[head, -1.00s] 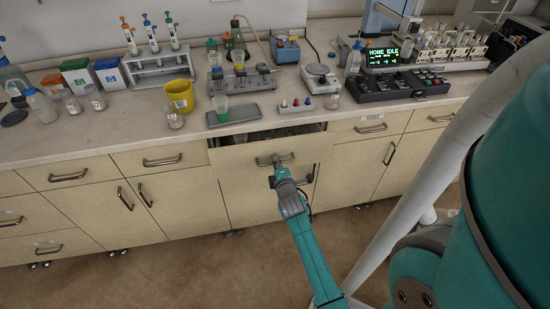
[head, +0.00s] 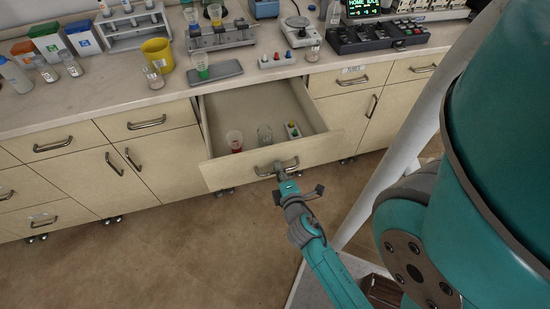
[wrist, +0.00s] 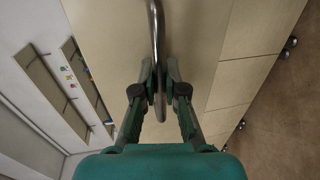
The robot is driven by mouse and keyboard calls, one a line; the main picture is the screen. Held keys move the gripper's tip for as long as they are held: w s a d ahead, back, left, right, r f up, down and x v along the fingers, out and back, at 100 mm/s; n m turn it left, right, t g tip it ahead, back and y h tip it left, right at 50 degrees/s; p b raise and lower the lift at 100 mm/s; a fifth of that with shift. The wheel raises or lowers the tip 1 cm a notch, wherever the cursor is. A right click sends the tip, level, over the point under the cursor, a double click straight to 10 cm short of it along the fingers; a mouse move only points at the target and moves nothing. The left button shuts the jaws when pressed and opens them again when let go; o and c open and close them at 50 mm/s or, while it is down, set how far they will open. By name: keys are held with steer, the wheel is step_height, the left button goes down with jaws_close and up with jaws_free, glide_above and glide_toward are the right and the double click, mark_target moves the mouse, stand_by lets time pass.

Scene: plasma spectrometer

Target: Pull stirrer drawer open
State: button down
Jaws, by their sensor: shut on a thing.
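The stirrer drawer (head: 215,172) stands well out from the cabinet in the head view, with its inside showing. My gripper (head: 280,170) is at the drawer's front and is shut on the metal bar handle (head: 264,171). In the wrist view the two fingers close around the handle (wrist: 154,35), one on each side of it.
The counter (head: 120,97) above holds a yellow container (head: 157,54), a grey tray (head: 214,72) and a black control panel (head: 378,37). Closed drawers and doors flank the open drawer. The floor (head: 150,255) in front is bare.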

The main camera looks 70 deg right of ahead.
steer(key=shift+f+v, duration=0.15)
steer(key=shift+v, duration=0.65)
steer(key=shift+f+v, duration=0.15)
steer(key=shift+v, duration=0.6)
steer(key=c, duration=1.2)
jaws_free()
steer(key=shift+v, duration=3.8)
